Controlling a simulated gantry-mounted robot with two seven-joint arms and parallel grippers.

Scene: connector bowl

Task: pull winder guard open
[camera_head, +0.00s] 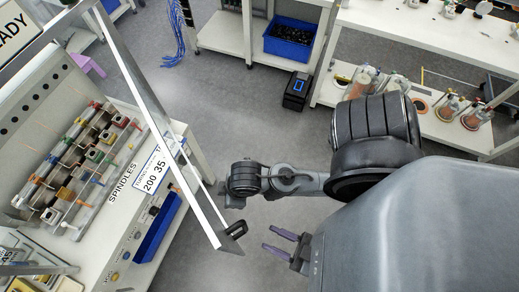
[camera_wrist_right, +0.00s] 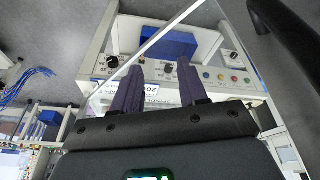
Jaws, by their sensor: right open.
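The winder guard (camera_head: 137,80) is a pale metal-framed panel over the front of the spindle machine at left in the head view. A short black handle (camera_head: 236,229) sits at its lower end.
The winder bench (camera_head: 122,232) carries spindles, labels, knobs and a blue bin (camera_head: 158,228). At the back are a shelf with a blue crate (camera_head: 289,38), a black box (camera_head: 297,91) and a white bench (camera_head: 430,45). Grey floor between is clear. My arm links fill the right.

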